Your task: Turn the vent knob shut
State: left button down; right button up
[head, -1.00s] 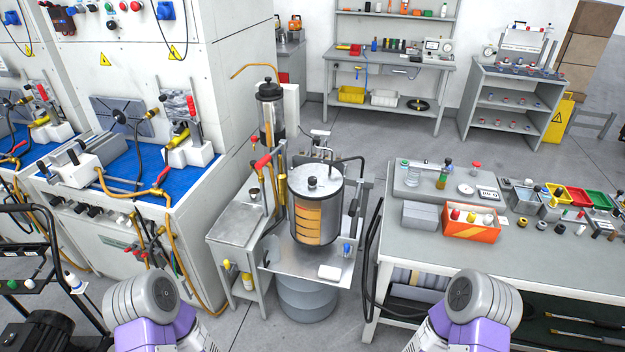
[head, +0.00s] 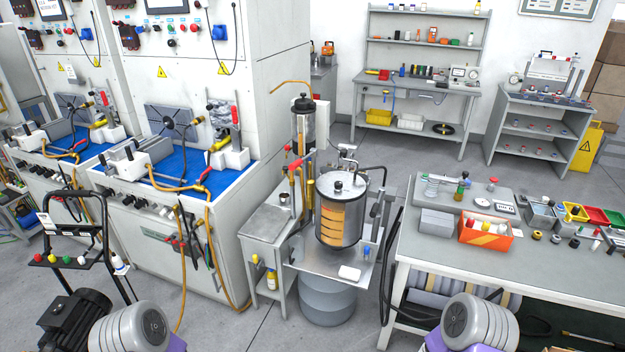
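A steel pot (head: 338,222) with orange stacked pieces behind its front window stands on a metal tray (head: 318,262) over a grey drum (head: 327,302). A small black knob (head: 338,186) sits on the middle of its lid. I cannot tell whether this is the vent knob, or whether it is open or shut. A blue-handled fitting (head: 366,251) is at the tray's right side. A red handle (head: 295,164) is on the pipework left of the pot. Only rounded links of my two arms show at the bottom edge, well short of the pot. Both grippers are out of view.
A grey workbench (head: 450,262) with an orange box (head: 485,232) and small parts stands at right. A small side table (head: 268,222) is left of the pot. A black motor (head: 75,318) and cart are at lower left.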

aim_at(338, 185)
jog(key=u, duration=0.85)
jog(key=i, duration=1.9)
jog(key=z, duration=0.75)
